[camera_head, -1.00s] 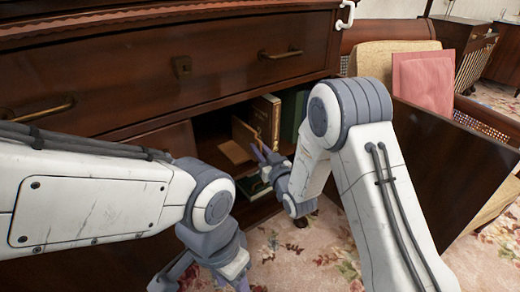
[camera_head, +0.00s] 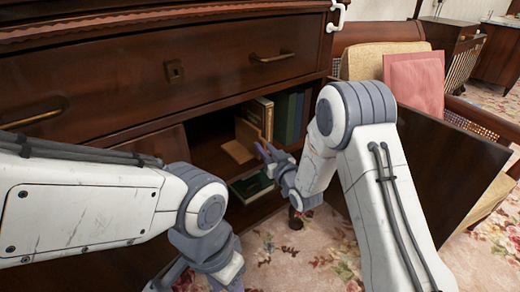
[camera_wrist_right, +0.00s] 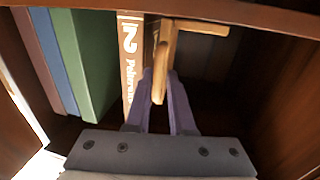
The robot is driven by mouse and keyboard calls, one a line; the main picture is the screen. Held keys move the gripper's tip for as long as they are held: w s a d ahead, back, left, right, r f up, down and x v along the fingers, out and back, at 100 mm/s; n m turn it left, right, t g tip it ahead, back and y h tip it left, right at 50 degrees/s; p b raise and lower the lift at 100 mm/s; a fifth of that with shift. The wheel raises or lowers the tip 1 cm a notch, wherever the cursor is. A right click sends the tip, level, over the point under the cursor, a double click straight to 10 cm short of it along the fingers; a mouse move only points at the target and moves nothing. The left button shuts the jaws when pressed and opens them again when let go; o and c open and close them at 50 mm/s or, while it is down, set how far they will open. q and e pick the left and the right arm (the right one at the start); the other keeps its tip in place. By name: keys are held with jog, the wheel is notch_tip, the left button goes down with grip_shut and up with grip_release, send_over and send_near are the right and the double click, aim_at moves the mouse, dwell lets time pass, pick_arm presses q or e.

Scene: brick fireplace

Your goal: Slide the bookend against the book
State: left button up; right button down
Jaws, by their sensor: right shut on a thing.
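The tan wooden bookend (camera_head: 238,150) stands in the open cabinet compartment, its flat base toward the left and its upright beside the books. It also shows in the right wrist view (camera_wrist_right: 187,24). The brown book (camera_wrist_right: 130,60) with a "2" on its spine stands upright just left of the bookend in that view; whether they touch is unclear. My right gripper (camera_head: 262,152) reaches into the compartment, its purple fingers (camera_wrist_right: 160,97) shut on the bookend's near edge. My left gripper (camera_head: 195,281) hangs low outside the cabinet, its fingertips mostly cut off by the frame's bottom edge.
Green and blue books (camera_wrist_right: 90,60) stand beyond the brown book. A dark green book (camera_head: 252,186) lies on the lower shelf. The open cabinet door (camera_head: 440,160) stands right of my right arm.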

jog(key=c, duration=0.9)
grip_release()
jog(key=shift+s, duration=0.1)
jog(key=p+v, duration=0.2)
jog(key=v, duration=0.8)
jog(key=shift+s+d, duration=0.1)
jog(key=shift+d, duration=0.05)
